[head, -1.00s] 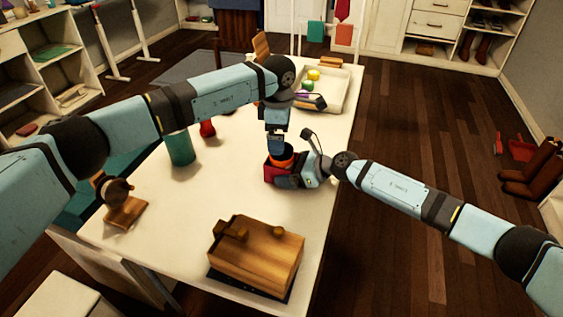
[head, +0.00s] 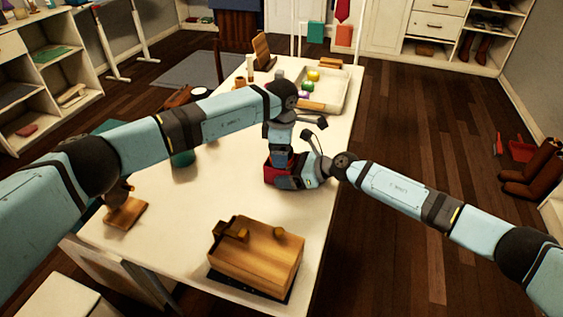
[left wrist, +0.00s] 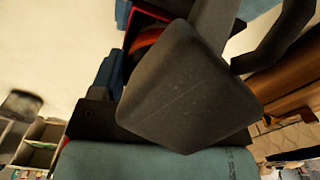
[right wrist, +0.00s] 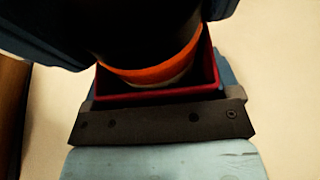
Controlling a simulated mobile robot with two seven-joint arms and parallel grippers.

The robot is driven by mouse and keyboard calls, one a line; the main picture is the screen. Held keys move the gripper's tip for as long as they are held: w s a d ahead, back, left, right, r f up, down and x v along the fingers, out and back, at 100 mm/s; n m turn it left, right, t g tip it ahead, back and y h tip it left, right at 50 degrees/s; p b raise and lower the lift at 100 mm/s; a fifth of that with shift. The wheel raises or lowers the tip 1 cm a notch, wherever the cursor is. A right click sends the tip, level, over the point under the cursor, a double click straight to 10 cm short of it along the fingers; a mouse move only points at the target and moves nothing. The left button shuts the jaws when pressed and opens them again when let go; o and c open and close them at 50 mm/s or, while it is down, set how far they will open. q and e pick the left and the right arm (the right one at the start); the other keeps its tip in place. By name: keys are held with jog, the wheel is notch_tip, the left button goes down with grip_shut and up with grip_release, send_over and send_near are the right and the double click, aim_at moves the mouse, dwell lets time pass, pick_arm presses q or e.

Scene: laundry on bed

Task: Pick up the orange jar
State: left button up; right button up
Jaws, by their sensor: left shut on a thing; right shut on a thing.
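The orange jar (right wrist: 155,75) sits inside a red box (right wrist: 165,97) in the right wrist view. Its orange band also shows in the left wrist view (left wrist: 150,38); in the head view it is hidden behind my left gripper. My left gripper (head: 281,157) reaches down from above into the box and is shut on the jar. My right gripper (head: 289,181) comes from the right, low over the table, and is shut on the red box, which also shows in the head view (head: 271,171).
A wooden box (head: 257,257) stands at the table's near edge. A white tray (head: 345,92) with several small coloured items lies at the far end. A green cup (head: 183,158) is partly hidden by my left arm. A small wooden stand (head: 125,214) is at left.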

pick_arm(q)
jog(key=shift+r, duration=0.15)
notch_tip(320, 180, up, 10)
jog(key=shift+f, duration=0.1)
dwell(0.3)
pick_arm(e)
jog(key=o, duration=0.8)
jog(key=shift+c, duration=0.2)
jog(key=shift+d, duration=0.1)
